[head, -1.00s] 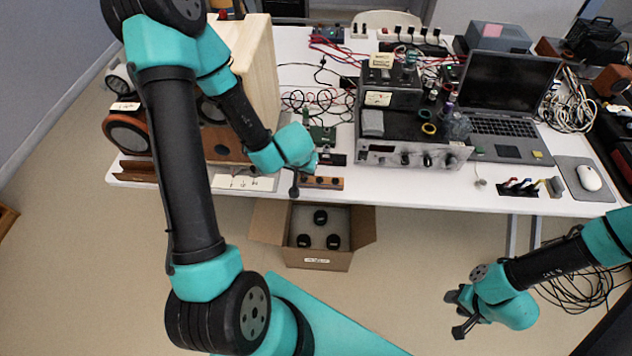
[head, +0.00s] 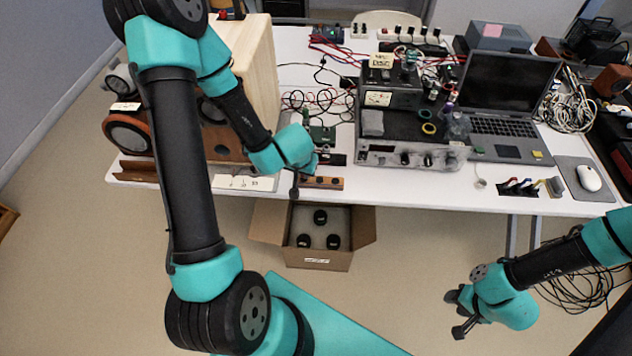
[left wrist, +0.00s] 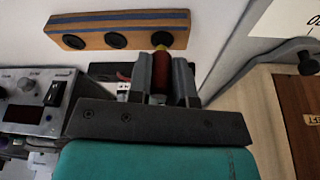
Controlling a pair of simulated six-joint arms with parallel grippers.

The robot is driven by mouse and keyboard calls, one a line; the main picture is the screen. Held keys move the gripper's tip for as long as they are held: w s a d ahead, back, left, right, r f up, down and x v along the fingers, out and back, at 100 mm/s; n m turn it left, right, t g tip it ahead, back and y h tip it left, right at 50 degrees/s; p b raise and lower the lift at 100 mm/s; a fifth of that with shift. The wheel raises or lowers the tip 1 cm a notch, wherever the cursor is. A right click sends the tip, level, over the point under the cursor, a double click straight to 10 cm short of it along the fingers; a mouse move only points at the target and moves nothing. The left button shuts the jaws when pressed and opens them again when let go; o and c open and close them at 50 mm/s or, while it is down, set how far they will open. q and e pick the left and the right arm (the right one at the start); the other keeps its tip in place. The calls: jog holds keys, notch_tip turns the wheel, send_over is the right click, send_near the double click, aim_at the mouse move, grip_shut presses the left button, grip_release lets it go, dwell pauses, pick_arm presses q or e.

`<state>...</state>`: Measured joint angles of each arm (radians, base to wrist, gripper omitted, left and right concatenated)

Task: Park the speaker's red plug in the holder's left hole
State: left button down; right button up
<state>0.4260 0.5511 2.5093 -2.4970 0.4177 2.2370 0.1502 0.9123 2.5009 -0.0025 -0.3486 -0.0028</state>
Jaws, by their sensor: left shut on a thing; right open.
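The holder (head: 322,183) is a brown wooden strip with dark round holes at the table's front edge. It shows across the top of the left wrist view (left wrist: 88,32), where the image is turned round. My left gripper (left wrist: 160,75) is shut on the red plug (left wrist: 161,78). The plug's tip points at the hole at the right end of the strip in that view, which is the left end in the head view. I cannot tell whether the tip is inside the hole. My right gripper (head: 461,313) is open and empty, in front of the table. The wooden speaker (head: 262,75) stands at the left.
A grey instrument (head: 410,155) stands right of the holder, with a laptop (head: 505,95) beyond it. An open cardboard box (head: 318,258) sits on the floor below the holder. Loose cables lie behind the holder. A white labelled card (head: 245,183) lies left of it.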

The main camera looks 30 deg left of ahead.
pick_arm(q)
jog(key=shift+f, duration=0.9)
dwell(0.8)
jog(key=c, duration=0.9)
grip_release()
jog(key=shift+c, duration=0.2)
jog(key=shift+r, duration=0.2)
jog(key=shift+r, duration=3.6)
